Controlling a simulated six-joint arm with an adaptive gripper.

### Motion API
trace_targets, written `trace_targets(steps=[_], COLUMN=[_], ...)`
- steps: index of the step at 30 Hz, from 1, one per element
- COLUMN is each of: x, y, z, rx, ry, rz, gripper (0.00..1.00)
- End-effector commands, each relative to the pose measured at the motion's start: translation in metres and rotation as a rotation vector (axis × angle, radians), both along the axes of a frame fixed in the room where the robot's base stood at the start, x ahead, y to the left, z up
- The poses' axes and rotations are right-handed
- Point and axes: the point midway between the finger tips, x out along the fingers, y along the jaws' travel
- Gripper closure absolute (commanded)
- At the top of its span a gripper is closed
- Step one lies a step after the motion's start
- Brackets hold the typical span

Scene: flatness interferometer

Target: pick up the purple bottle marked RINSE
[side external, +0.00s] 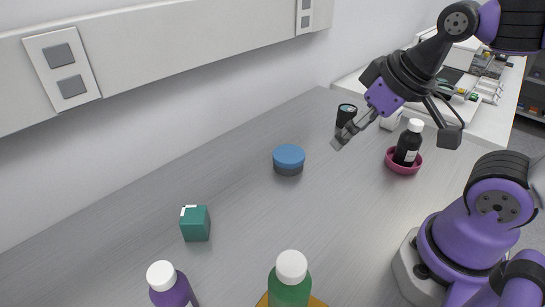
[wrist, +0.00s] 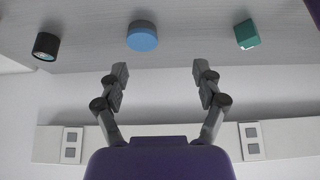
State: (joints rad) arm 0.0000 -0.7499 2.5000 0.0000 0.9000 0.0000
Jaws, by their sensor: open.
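The purple bottle (side external: 171,287) with a white cap stands at the front left of the bench in the side external view, cut off by the bottom edge. Its label cannot be read. My gripper (side external: 388,131) is open and empty above the bench at the back right, far from the purple bottle. In the wrist view my gripper (wrist: 157,75) shows its two fingers spread apart with nothing between them. The purple bottle cannot be made out for sure in the wrist view; a purple sliver shows at its top right corner.
A green bottle (side external: 289,283) stands right of the purple one. A teal box (side external: 195,224), a blue-topped round tin (side external: 288,160) and a black cylinder (side external: 346,115) stand farther back. A dark bottle (side external: 408,145) sits in a magenta dish (side external: 403,169).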

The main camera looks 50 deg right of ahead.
Motion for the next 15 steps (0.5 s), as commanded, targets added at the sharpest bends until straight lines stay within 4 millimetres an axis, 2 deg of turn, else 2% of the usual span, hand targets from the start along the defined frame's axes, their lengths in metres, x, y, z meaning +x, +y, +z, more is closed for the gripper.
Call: trace_targets(steps=[5,8,11,15], x=[0.003,0.015,0.033,0.048], y=[0.003,0.019,0.053,0.119], z=[-0.002,-0.011,-0.029,-0.058], rx=[-0.005,-0.02,-0.018,0.074], ry=[0.004,0.012,0.007,-0.075], rz=[0.035,0.184,0.462,0.9], gripper=[0.22,0.22,0.22,0.22])
